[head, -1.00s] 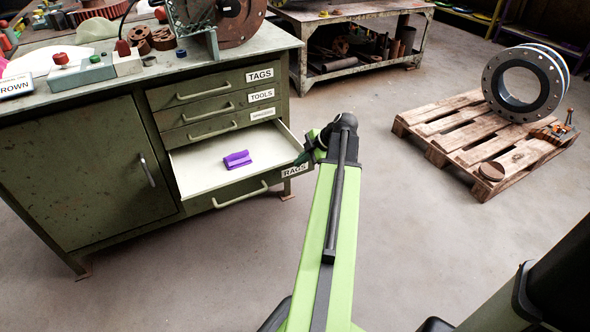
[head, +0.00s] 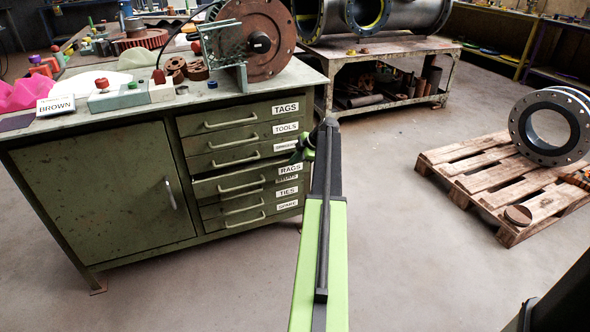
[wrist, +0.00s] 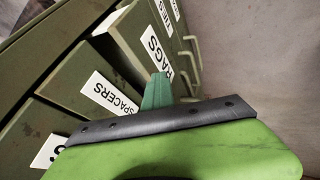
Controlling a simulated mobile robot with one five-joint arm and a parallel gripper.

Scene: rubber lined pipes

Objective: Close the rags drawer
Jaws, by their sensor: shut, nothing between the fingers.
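The rags drawer (head: 222,187), olive green with a bar handle and a white RAGS label, is in the cabinet's drawer stack in the head view. Its front stands slightly proud of the drawers around it, and its inside is hidden. In the wrist view the rags drawer (wrist: 128,38) also sticks out past the spacers drawer. My gripper (head: 299,154) is shut and empty at the right end of the drawer front. In the wrist view my gripper's green fingertips (wrist: 157,90) are against or very close to that front; contact is not clear.
The green cabinet (head: 95,185) carries tools and a flanged disc on its top. Other drawers, such as tags (head: 225,118), look shut. A wooden pallet (head: 480,175) with a pipe ring (head: 520,130) stands at right. The floor between is clear.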

